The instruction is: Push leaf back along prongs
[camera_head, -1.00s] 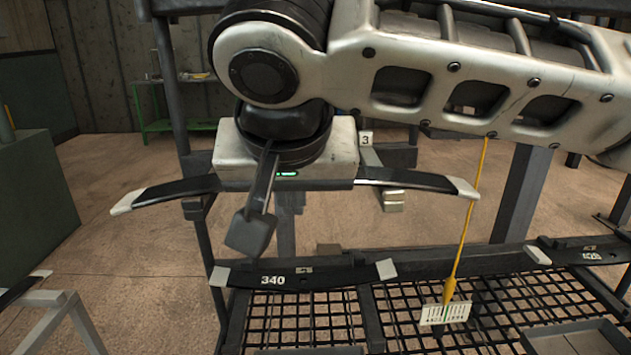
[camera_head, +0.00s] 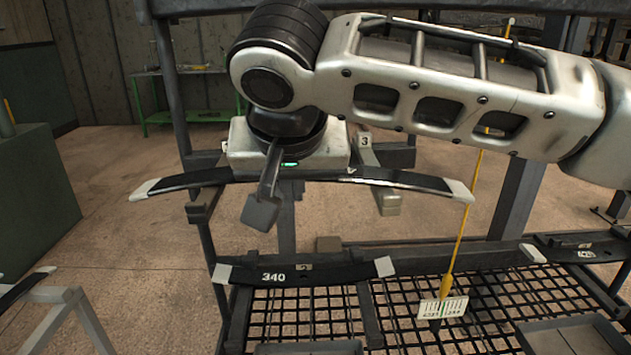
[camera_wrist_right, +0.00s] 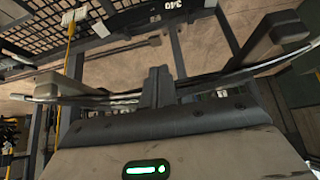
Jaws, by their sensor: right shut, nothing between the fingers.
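The leaf, a long dark curved bar with pale tips (camera_head: 400,178), lies across the prongs of the rack. In the right wrist view the leaf (camera_wrist_right: 220,76) runs across, close behind the shut, empty fingers (camera_wrist_right: 157,85). They look against or very near its middle; contact is unclear. My left gripper is not in view.
A lower leaf marked 340 (camera_head: 305,273) lies below, by a mesh shelf (camera_head: 410,310). A yellow cord with a tag (camera_head: 443,307) hangs at right. A rack post (camera_head: 520,190) stands behind. Another leaf rests on a stand (camera_head: 60,298) at lower left.

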